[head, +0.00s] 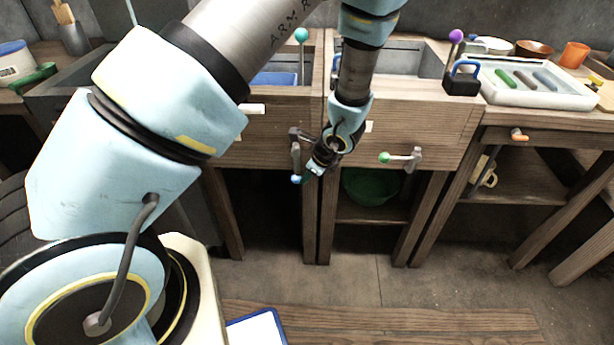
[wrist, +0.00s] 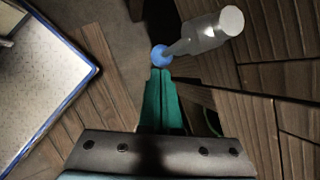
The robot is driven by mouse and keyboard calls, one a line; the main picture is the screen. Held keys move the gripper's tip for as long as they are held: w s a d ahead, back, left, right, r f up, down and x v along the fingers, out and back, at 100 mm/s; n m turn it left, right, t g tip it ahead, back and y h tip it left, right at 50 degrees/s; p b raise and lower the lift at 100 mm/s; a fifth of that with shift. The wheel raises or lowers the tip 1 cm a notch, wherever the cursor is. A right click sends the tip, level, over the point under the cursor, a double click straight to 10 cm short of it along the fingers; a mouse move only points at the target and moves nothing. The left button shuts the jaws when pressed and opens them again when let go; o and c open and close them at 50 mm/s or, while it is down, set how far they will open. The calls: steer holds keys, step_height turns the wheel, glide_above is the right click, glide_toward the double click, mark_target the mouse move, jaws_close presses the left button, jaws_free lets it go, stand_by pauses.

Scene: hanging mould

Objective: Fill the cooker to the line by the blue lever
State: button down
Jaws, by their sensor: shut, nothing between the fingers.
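The blue lever (head: 296,157) is a grey handle on the front of the wooden cabinet, hanging down with a blue ball at its lower end. In the wrist view the blue ball (wrist: 158,56) is just beyond the tips of my green fingers, with the grey lever shaft (wrist: 205,34) running up to the right. My gripper (head: 309,175) is shut and empty, close to the right of the ball; it also shows in the wrist view (wrist: 160,73). I cannot tell whether it touches the ball. I cannot tell which vessel is the cooker, and no fill line shows.
A second lever with a green ball (head: 385,157) is to the right. Above are sunken basins, a teal-knobbed rod (head: 301,36), a purple knob (head: 456,37) and a blue-handled black block (head: 462,82). A green bowl (head: 372,186) is below.

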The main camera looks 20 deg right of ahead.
mark_target(295, 179)
steer(key=shift+w+a+f+t+y+p, duration=0.15)
steer(key=shift+a+t+y+p, duration=0.3)
steer(key=shift+p, duration=0.3)
steer(key=shift+y+p, duration=0.35)
steer(key=shift+y, duration=0.2)
steer(key=shift+w+a+f+m+t+y, duration=0.25)
steer(key=shift+a+m+t+y, duration=0.25)
steer(key=shift+y, duration=0.2)
steer(key=shift+w+a+f+t+y, duration=0.15)
steer(key=shift+w+a+t+y, duration=0.1)
steer(key=shift+a+t+y, duration=0.35)
steer(key=w+a+r+m+t+y+b, duration=0.2)
steer(key=a+r+m+t+y+b, duration=0.1)
steer(key=t+y+b, duration=0.4)
steer(key=shift+w+a+r+m+t+y, duration=0.15)
steer(key=shift+a+r+m+t+y, duration=0.25)
steer(key=shift+a+y, duration=0.55)
steer(key=shift+d, duration=0.1)
steer(key=shift+f, duration=0.15)
